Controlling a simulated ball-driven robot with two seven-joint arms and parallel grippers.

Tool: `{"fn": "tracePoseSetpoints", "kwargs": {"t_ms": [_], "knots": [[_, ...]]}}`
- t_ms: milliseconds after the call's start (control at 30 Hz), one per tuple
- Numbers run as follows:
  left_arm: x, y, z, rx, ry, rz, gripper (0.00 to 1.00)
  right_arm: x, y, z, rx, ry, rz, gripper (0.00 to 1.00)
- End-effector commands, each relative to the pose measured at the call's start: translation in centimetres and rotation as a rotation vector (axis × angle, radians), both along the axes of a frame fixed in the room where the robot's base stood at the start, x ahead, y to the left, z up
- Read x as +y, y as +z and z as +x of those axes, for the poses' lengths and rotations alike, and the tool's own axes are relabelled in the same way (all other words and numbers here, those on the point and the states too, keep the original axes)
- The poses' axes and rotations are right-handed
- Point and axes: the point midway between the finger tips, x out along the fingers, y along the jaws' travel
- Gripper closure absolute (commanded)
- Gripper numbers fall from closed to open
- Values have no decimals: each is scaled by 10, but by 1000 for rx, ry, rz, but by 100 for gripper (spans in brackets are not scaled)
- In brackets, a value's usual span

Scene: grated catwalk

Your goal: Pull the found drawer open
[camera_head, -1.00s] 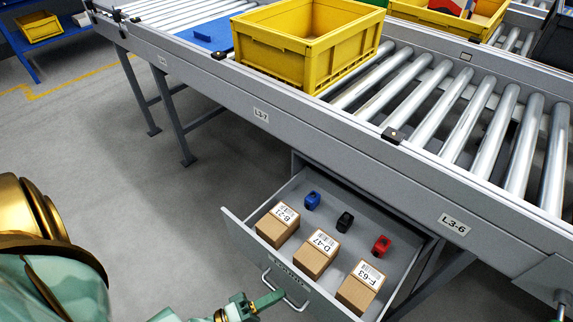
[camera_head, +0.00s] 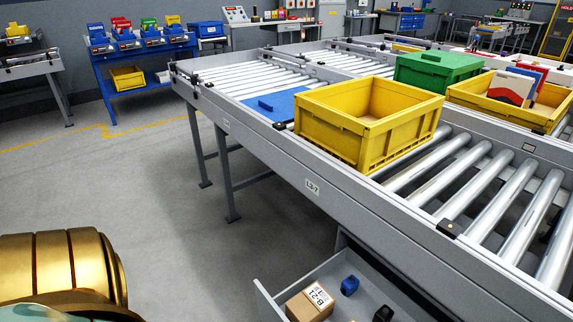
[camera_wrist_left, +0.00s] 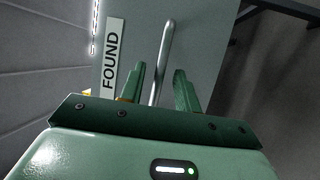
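The grey drawer (camera_head: 267,299) is pulled out from under the conveyor at the bottom of the head view, its lower part cut off. In it I see a brown box marked B-21 (camera_head: 308,305), a blue item (camera_head: 349,286) and a black item (camera_head: 383,314). In the left wrist view its front carries a FOUND label (camera_wrist_left: 111,55) and a metal bar handle (camera_wrist_left: 165,48). My left gripper (camera_wrist_left: 160,80) has its green fingers on either side of the handle, with gaps showing beside the bar. My right gripper is not in view.
The roller conveyor frame (camera_head: 312,187) runs above the drawer, with a yellow crate (camera_head: 345,140), a blue flat piece (camera_head: 275,105) and a green crate (camera_head: 438,72). A blue bench (camera_head: 140,55) stands at the back left. The floor left of the drawer is clear.

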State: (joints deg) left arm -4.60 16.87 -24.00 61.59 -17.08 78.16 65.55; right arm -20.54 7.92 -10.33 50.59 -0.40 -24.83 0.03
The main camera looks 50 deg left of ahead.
Motion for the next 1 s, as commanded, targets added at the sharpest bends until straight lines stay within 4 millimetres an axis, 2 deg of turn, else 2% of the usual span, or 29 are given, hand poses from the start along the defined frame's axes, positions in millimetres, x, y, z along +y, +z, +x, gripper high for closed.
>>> {"fn": "tracePoseSetpoints", "kwargs": {"t_ms": [233,367,467,667,800,1000], "knots": [[0,0,-1,-1,0,0,68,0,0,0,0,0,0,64],[5,-2,-12,1,-1,1,68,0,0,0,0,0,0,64],[14,-7,-30,5,-2,2,68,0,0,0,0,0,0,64],[37,-18,-80,8,-2,2,68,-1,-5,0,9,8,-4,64],[51,-25,-112,8,-1,2,68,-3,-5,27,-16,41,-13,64],[64,-29,-140,5,-1,1,68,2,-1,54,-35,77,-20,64]]}}
